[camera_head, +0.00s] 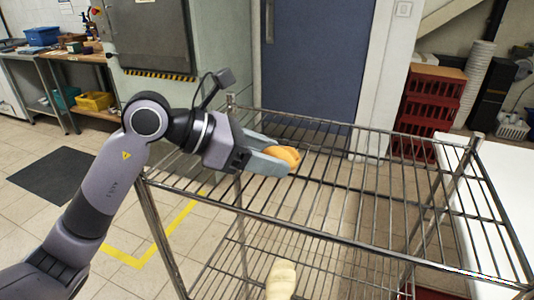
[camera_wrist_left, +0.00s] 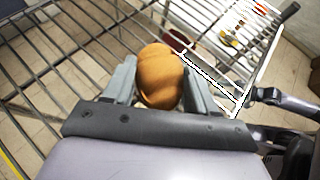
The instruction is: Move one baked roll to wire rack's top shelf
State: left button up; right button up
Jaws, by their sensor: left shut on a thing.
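A golden-brown baked roll (camera_head: 286,156) is between the fingers of my left gripper (camera_head: 278,158), over the left part of the wire rack's top shelf (camera_head: 345,200). In the left wrist view the roll (camera_wrist_left: 159,75) fills the gap between the two grey fingers (camera_wrist_left: 158,88), which are shut on it. The shelf wires show below and around it; I cannot tell whether the roll touches them. A paler roll (camera_head: 281,279) lies on the lower shelf. My right gripper is not seen in the head view, and I cannot make it out in the left wrist view.
The top shelf is otherwise bare, with a low rim and corner posts (camera_head: 474,145). A white table (camera_head: 490,215) stands close on the right. Red crates (camera_head: 432,100) and a blue door (camera_head: 305,60) are behind. A workbench (camera_head: 55,58) stands at the far left.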

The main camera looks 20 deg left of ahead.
pick_arm(q)
jog(key=shift+f, duration=0.25)
jog(key=o, duration=1.1)
jog(key=shift+r, duration=0.1)
jog(key=shift+r, duration=0.1)
jog(key=shift+r+p, duration=0.25)
jog(key=shift+p, duration=0.05)
jog(key=b+v, duration=0.1)
jog(key=v, duration=0.4)
jog(key=b+v, duration=0.1)
jog(key=v, duration=0.4)
jog(key=shift+s+a+f, duration=0.1)
jog(key=shift+s+a, duration=0.1)
jog(key=shift+a, duration=0.1)
jog(key=shift+s+a+r, duration=0.35)
jog(key=shift+a, duration=0.1)
